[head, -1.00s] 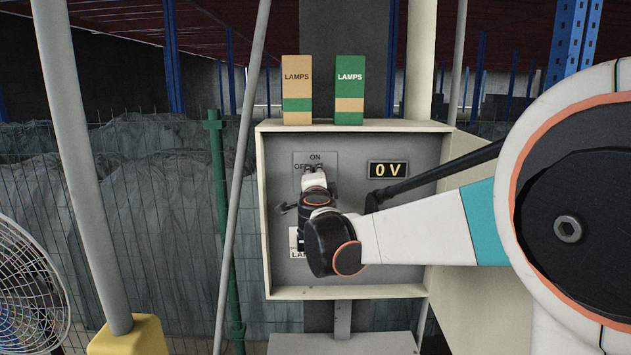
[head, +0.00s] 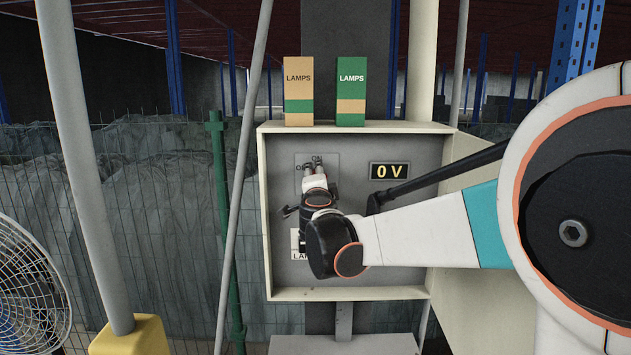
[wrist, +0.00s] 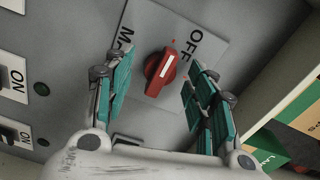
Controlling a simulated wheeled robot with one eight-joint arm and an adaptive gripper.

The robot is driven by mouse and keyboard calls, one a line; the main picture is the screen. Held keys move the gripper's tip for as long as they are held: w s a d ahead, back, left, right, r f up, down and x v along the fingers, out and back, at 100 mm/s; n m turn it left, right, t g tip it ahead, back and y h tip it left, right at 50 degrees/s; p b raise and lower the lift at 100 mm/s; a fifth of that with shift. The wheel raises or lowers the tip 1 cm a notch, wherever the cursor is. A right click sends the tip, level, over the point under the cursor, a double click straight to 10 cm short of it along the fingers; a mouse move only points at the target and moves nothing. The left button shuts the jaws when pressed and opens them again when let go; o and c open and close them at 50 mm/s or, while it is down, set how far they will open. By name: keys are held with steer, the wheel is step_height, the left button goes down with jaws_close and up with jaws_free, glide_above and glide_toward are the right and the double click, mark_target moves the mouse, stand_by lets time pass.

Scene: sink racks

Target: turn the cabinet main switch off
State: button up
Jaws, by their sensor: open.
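The main switch is a red knob (wrist: 160,72) with a white pointer line on a grey plate (wrist: 205,22) in the wrist view. Its pointer is directed up and slightly right, toward a small red mark beside the word OFF. My gripper (wrist: 157,62) is open, with one teal finger pad on each side of the knob and visible gaps to it. In the head view my gripper (head: 314,163) is in front of the switch plate (head: 332,176) inside the cabinet (head: 410,233) and hides the knob. The display (head: 390,171) reads 0 V.
Lower switches with ON labels (wrist: 14,80) and dark green round lamps (wrist: 41,89) are at left in the wrist view. Tan (head: 299,95) and green (head: 351,95) LAMPS boxes stand on the cabinet. A fan (head: 30,285) is at far left.

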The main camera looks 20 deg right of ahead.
steer(key=shift+s, duration=0.1)
steer(key=v, duration=1.2)
steer(key=s+a+f+n+g+y+b, duration=0.1)
steer(key=s+a+f+n+y+b, duration=0.4)
steer(key=s+f+n+b, duration=0.15)
steer(key=s+a+f+n+g+y+b, duration=0.1)
steer(key=s+a+f+n+y+b, duration=0.35)
steer(key=f+n, duration=0.35)
steer(key=s+d+f+n+g+h+b, duration=0.1)
steer(key=s+d+f+g+b, duration=0.1)
steer(key=s+f, duration=0.4)
steer(key=s+d+f+n+g+h+b, duration=0.1)
steer(key=s+d+f+n+g+b, duration=0.1)
steer(key=s+f, duration=0.4)
steer(key=s+d+f+n+g+h+b, duration=0.1)
steer(key=s+d+f+g+h+b, duration=0.1)
steer(key=f, duration=1.2)
steer(key=s+d+g+b, duration=0.1)
steer(key=s+g+b, duration=0.1)
steer(key=s+b, duration=0.1)
steer(key=shift+s, duration=0.8)
